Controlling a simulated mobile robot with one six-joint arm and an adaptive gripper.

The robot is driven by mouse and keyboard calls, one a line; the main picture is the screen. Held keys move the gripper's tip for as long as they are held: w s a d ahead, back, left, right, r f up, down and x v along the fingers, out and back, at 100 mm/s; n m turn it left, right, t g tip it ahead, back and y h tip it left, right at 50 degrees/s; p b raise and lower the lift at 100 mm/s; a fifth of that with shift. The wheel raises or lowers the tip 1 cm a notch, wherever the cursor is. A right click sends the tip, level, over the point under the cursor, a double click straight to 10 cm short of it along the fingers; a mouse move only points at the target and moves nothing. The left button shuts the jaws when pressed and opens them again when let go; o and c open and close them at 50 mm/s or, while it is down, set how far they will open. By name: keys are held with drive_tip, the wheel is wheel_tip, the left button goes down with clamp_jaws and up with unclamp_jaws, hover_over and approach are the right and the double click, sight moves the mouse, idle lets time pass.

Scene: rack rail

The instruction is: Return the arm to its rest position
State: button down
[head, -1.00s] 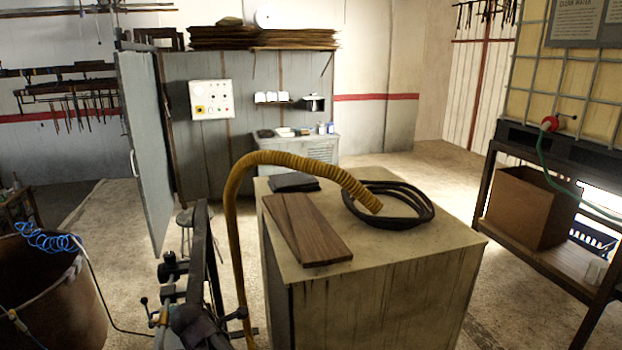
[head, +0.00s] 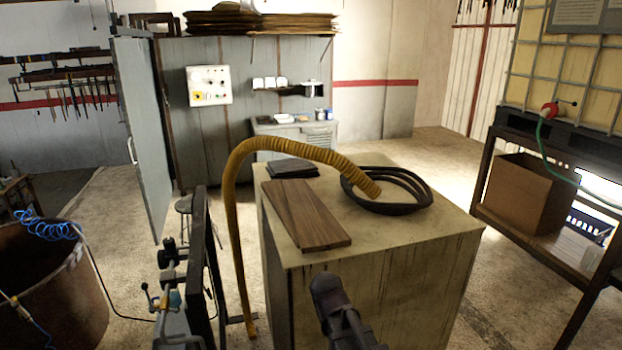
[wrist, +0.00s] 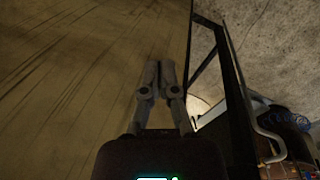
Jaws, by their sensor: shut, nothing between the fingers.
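In the wrist view my gripper (wrist: 161,66) has its two grey fingers together and nothing between them. It points along the streaked, tan side of a cabinet, which fills the left of that view. Whether the fingertips touch that side I cannot tell. In the head view a dark part of my arm (head: 338,312) shows at the bottom middle, in front of the cabinet's front face. My fingers cannot be made out there.
The tan cabinet (head: 385,285) carries a wooden board (head: 303,215), a black hose coil (head: 350,190) and a yellow corrugated hose (head: 232,215). A black upright frame (head: 200,250) stands left of it, and also shows in the wrist view (wrist: 232,85). A rusty drum (head: 70,300) is farther left.

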drive_tip(key=s+d+m+y, duration=0.1)
drive_tip(key=s+d+m, duration=0.1)
drive_tip(key=d, duration=0.3)
drive_tip(key=s+d+m+g, duration=0.1)
drive_tip(key=s+d+m, duration=0.2)
drive_tip(key=d+m, duration=0.2)
drive_tip(key=shift+s+d+f+m+y, duration=0.2)
drive_tip(key=shift+s+d+m+y, duration=0.15)
drive_tip(key=shift+d+y, duration=0.1)
idle(0.6)
